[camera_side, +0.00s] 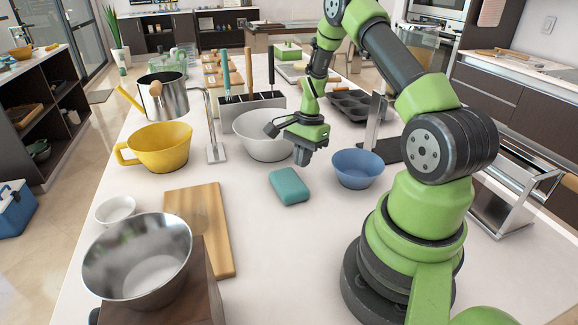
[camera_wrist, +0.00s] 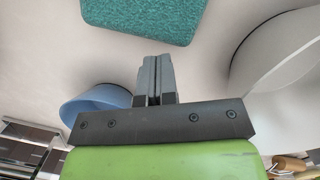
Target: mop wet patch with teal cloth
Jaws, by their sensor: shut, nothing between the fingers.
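The teal cloth (camera_side: 289,186) is a thick folded pad lying on the white counter, left of the blue bowl. It also shows at the top of the wrist view (camera_wrist: 145,17). My gripper (camera_side: 300,178) is above the counter, just behind the cloth in the side view, pointing down. In the wrist view its fingers (camera_wrist: 155,75) are together with nothing between them, apart from the cloth. I cannot make out a wet patch in either view.
A blue bowl (camera_side: 358,169) stands to the right of the cloth and a white bowl (camera_side: 262,141) behind it to the left. A wooden board (camera_side: 213,230), yellow bowl (camera_side: 163,147) and metal bowl (camera_side: 138,262) stand further left. The counter in front of the cloth is clear.

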